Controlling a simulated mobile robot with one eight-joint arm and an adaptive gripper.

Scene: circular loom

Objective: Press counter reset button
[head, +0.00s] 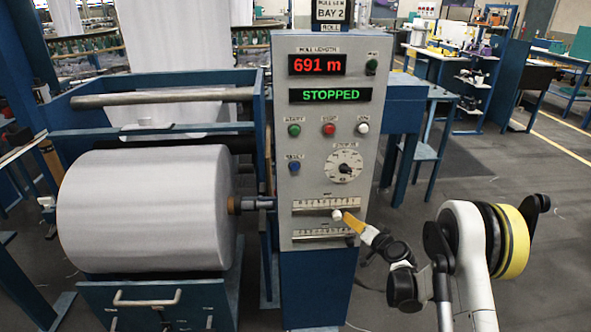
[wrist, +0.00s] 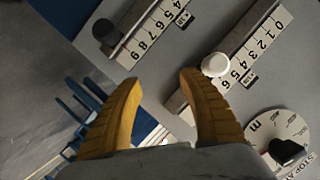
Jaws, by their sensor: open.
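The grey control panel (head: 326,125) stands upright at the centre of the head view. A dark green button (head: 372,64) sits right of the red "691 m" display (head: 318,65). A blue button (head: 294,167) sits at the left, below the green one. Their small labels are too blurred to read surely. My gripper (head: 347,217) is low in front of the panel, beside the white slider knob (head: 337,215). In the wrist view, my gripper (wrist: 160,82) is open and empty; the white knob (wrist: 215,64) lies just past its right fingertip. Contact cannot be told.
Green (head: 294,130), red (head: 329,129) and white (head: 362,128) buttons form a row above a dial (head: 343,166). A lower slider has a black knob (head: 350,240). A large white roll (head: 143,209) stands left.

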